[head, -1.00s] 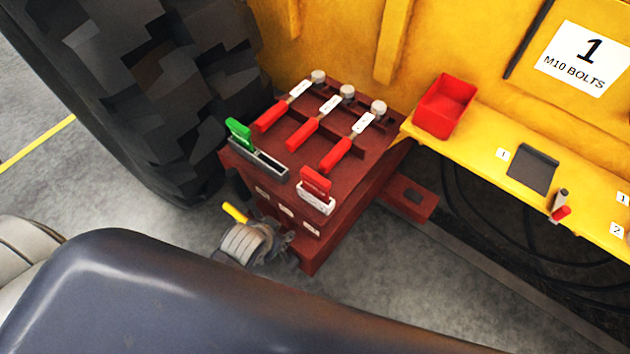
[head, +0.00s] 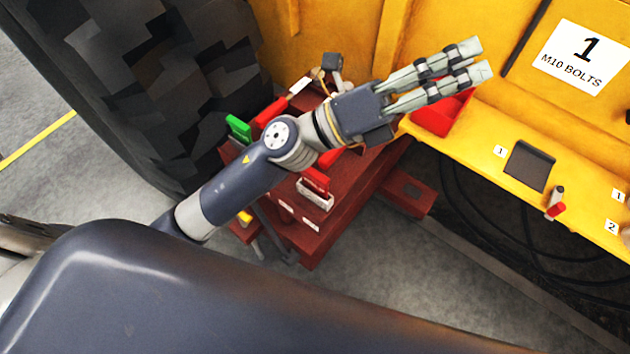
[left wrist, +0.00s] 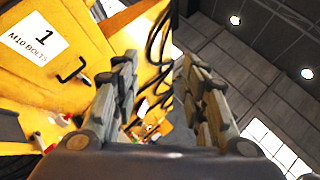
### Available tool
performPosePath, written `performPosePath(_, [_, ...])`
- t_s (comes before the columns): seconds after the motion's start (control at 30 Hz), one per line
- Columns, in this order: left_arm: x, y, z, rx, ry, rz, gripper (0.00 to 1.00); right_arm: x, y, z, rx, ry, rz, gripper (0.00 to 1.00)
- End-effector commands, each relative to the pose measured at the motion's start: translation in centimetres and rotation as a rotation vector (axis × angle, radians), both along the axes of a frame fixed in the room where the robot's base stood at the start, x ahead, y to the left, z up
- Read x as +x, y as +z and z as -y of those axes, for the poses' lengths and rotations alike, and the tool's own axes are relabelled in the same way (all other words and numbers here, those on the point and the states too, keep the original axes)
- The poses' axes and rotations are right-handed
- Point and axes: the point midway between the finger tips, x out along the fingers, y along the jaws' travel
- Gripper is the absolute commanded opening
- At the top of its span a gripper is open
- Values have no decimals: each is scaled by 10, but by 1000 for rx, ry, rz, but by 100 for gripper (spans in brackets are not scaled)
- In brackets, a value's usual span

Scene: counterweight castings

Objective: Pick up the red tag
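The red tag (head: 317,179) stands in a small white holder (head: 315,198) on the dark red casting (head: 345,215), near its front edge. My left forearm passes right beside it and over the casting. My left gripper (head: 484,60) is well beyond the tag, up and to the right, over the yellow ledge and red bin. Its fingers are apart with nothing between them; the gap also shows in the left wrist view (left wrist: 160,65). The tag cannot be made out for sure in the left wrist view. My right gripper is not in view.
A green tag (head: 238,128) stands left of my arm. My arm hides most of the red-handled tools on the casting. A red bin (head: 432,121) sits on the yellow ledge (head: 480,148). A large tyre (head: 165,90) stands at the left.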

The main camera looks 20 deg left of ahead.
Motion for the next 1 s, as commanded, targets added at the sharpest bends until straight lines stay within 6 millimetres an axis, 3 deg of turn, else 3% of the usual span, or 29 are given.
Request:
performPosePath(0.1, [-38, -32, 42, 302, -154, 299, 40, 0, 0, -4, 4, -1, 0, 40])
performPosePath(0.2, [-60, -82, 57, 574, -289, 524, 40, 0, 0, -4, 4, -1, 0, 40])
performPosePath(0.27, [-66, -118, 54, 745, -371, 645, 40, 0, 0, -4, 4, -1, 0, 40])
performPosePath(0.37, [-60, -177, 30, 1041, -511, 816, 40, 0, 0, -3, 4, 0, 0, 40])
performPosePath(0.43, [-48, -212, -1, 1252, -610, 903, 40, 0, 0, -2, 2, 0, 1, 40])
performPosePath(0.53, [-24, -246, -55, 1532, -745, 974, 40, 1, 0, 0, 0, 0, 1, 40])
performPosePath(0.7, [10, -261, -139, 1883, -919, 978, 40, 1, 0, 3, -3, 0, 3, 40])
performPosePath(0.8, [19, -260, -169, 1995, -979, 956, 40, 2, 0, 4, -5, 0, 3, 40])
performPosePath(1.0, [23, -276, -185, 2055, -1019, 932, 40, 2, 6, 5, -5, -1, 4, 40])
